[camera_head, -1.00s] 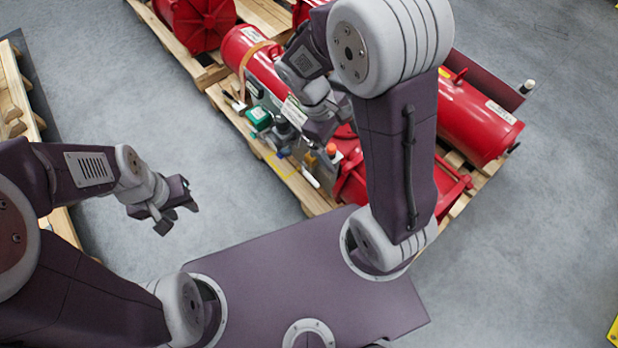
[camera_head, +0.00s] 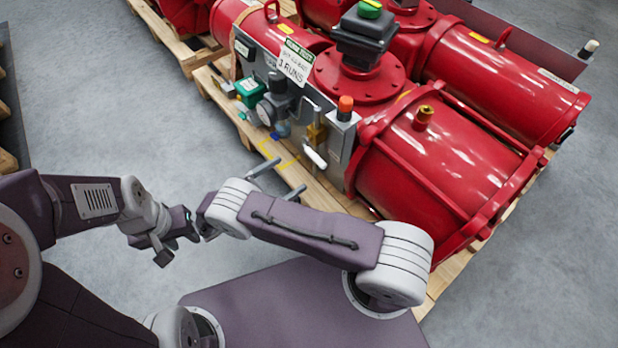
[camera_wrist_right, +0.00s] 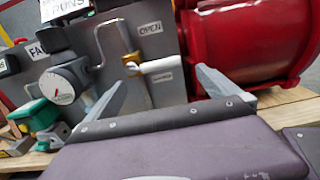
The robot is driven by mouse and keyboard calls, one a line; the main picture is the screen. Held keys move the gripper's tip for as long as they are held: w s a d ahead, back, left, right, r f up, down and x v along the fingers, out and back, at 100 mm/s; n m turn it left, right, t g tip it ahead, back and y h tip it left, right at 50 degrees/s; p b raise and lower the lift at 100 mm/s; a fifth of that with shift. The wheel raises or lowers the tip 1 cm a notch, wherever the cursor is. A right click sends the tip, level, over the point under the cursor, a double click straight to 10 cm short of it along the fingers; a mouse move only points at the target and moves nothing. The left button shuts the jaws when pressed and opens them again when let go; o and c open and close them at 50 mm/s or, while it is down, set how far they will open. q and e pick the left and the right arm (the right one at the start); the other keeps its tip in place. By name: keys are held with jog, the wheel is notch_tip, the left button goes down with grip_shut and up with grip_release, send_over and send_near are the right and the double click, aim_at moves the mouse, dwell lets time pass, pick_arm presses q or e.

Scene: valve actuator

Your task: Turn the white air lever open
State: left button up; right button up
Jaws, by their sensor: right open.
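The white air lever (camera_head: 316,156) sticks out from the grey panel on the red valve actuator, below an orange-capped part. In the right wrist view the lever (camera_wrist_right: 157,66) lies roughly level, pointing right from its pivot, below an "OPEN" label and beside a lower label too small to read. My right gripper (camera_head: 280,180) is in front of the panel, its two fingers spread. In the wrist view the fingers (camera_wrist_right: 160,84) stand to the left and right of the lever, with no contact visible. My left gripper (camera_head: 175,248) is open and empty over the floor at left.
The red actuator cylinder (camera_head: 435,165) bulges out right of the lever. A pressure gauge (camera_wrist_right: 64,83) and green fitting (camera_wrist_right: 37,115) sit left of it. The wooden pallet (camera_head: 228,108) edges the panel. Grey floor (camera_head: 120,110) is clear at left.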

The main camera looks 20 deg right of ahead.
aim_at(313, 159)
jog(key=b+x, duration=0.2)
jog(key=x, duration=0.7)
jog(key=shift+f, duration=0.15)
jog(key=shift+c, duration=0.3)
jog(key=c, duration=2)
